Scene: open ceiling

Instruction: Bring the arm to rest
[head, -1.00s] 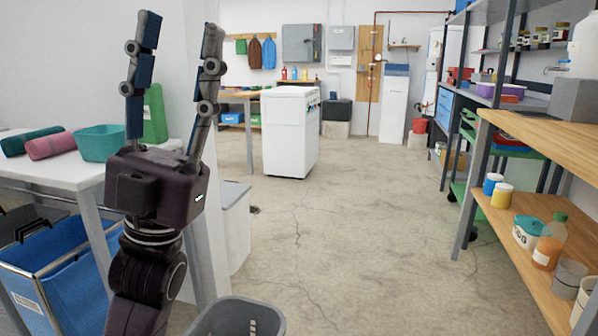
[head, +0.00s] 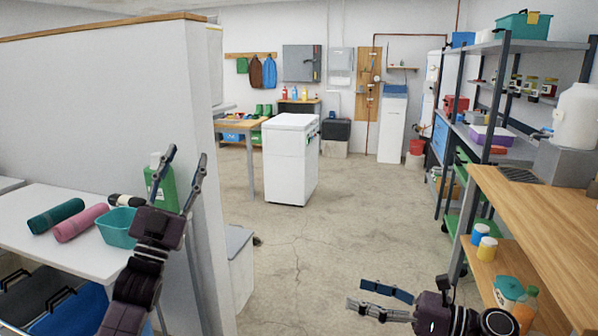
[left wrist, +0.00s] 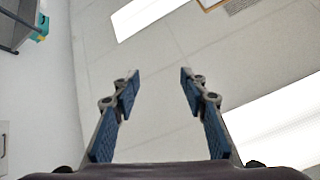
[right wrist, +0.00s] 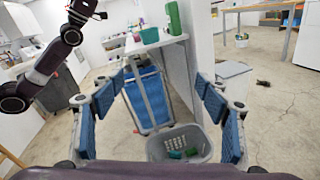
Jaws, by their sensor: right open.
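My left gripper (head: 184,156) points up beside the end of the partition wall, above the right end of the white table. Its two fingers stand apart with nothing between them. The left wrist view faces the ceiling and shows the same empty, parted fingers (left wrist: 160,76). My right gripper (head: 357,294) is low at the front, lying roughly level and pointing left over the floor. Its fingers are apart. The right wrist view shows nothing held between them (right wrist: 160,82). My left arm also shows at the upper left of that view.
The white table (head: 84,247) holds a teal tub (head: 117,227), rolled mats and a green bottle (head: 168,190). A grey basket (right wrist: 183,131) stands on the floor. A wooden-topped bench (head: 533,195) is at right. The middle floor (head: 330,235) is clear.

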